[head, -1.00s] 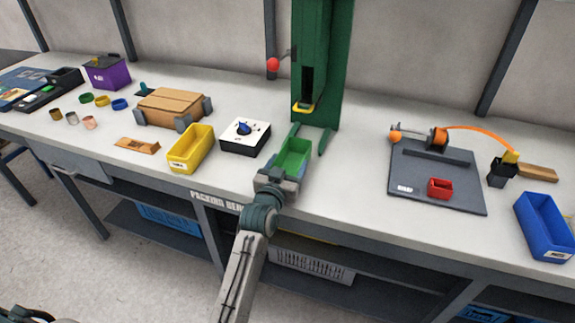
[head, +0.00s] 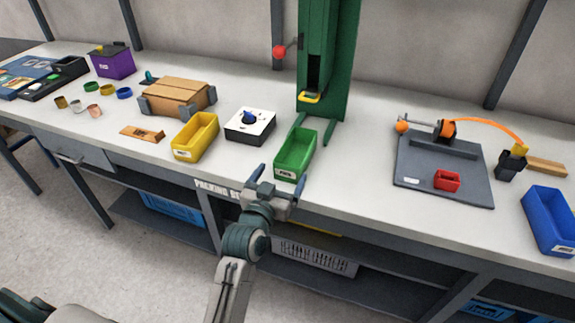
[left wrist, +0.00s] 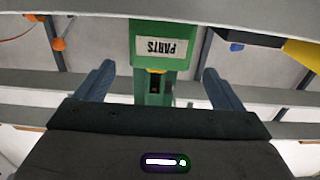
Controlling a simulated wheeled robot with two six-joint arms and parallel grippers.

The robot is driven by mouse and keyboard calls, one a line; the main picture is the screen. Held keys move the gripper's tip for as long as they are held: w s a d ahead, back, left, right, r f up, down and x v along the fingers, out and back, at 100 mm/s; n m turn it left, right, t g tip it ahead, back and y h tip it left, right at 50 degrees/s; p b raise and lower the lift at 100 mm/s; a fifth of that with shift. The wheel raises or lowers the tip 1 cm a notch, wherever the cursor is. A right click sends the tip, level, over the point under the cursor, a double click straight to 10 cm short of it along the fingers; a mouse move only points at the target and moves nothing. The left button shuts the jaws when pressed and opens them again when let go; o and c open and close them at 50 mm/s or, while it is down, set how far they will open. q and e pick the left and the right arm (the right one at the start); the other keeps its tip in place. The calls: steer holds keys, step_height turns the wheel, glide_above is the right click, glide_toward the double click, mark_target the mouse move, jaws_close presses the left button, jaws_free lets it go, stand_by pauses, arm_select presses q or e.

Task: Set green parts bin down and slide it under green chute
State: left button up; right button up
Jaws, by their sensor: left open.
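The green parts bin (head: 295,156) sits upright on the bench in front of the green chute machine (head: 326,60). Its far end lies between the machine's two forward feet, below the yellow-lipped chute mouth (head: 309,97). My left gripper (head: 276,180) is open and empty, just off the near end of the bin at the bench's front edge. In the left wrist view the bin's labelled end (left wrist: 162,45) shows upside down between the spread fingers (left wrist: 160,85), apart from both. My right gripper is not in view.

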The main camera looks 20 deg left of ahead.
arm_select(q)
steer(key=shift+s, duration=1.4)
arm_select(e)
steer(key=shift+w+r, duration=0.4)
